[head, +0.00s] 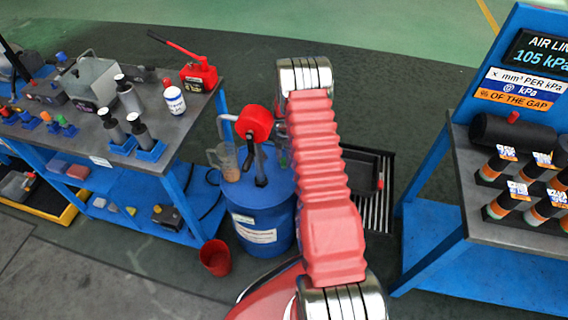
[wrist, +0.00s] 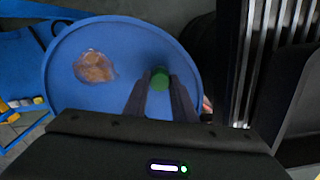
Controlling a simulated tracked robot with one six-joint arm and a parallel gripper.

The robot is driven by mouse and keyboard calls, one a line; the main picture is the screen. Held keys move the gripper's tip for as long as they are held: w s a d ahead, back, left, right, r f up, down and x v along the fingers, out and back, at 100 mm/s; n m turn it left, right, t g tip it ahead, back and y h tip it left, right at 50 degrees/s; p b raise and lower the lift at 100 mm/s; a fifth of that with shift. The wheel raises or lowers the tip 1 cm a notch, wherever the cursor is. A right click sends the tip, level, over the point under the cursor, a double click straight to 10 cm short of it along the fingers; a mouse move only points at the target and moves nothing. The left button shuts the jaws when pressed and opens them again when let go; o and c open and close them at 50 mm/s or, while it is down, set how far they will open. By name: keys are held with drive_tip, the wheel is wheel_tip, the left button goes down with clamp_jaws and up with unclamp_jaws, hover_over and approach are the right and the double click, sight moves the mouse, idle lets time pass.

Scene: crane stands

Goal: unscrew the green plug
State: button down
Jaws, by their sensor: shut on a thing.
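The green plug (wrist: 160,76) shows in the wrist view on the blue top of a drum (wrist: 110,98), right of the middle of the lid. My gripper (wrist: 161,86) comes from below in that view, with its two dark fingers on either side of the plug, shut on it. The lower part of the plug is hidden by the fingers. In the head view the blue drum (head: 262,215) stands on the floor between two benches.
A red bucket (head: 215,257) is on the floor before the drum. A tool bench (head: 185,125) is at left, a blue stand (head: 433,175) at right, and a floor grating (head: 378,212) between.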

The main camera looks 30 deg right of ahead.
drive_tip(key=shift+r+n, duration=0.1)
drive_tip(key=shift+n, duration=2)
drive_tip(key=c, duration=1.4)
unclamp_jaws()
drive_tip(key=shift+c, duration=0.8)
drive_tip(key=m, duration=0.3)
drive_tip(key=shift+m, duration=1.1)
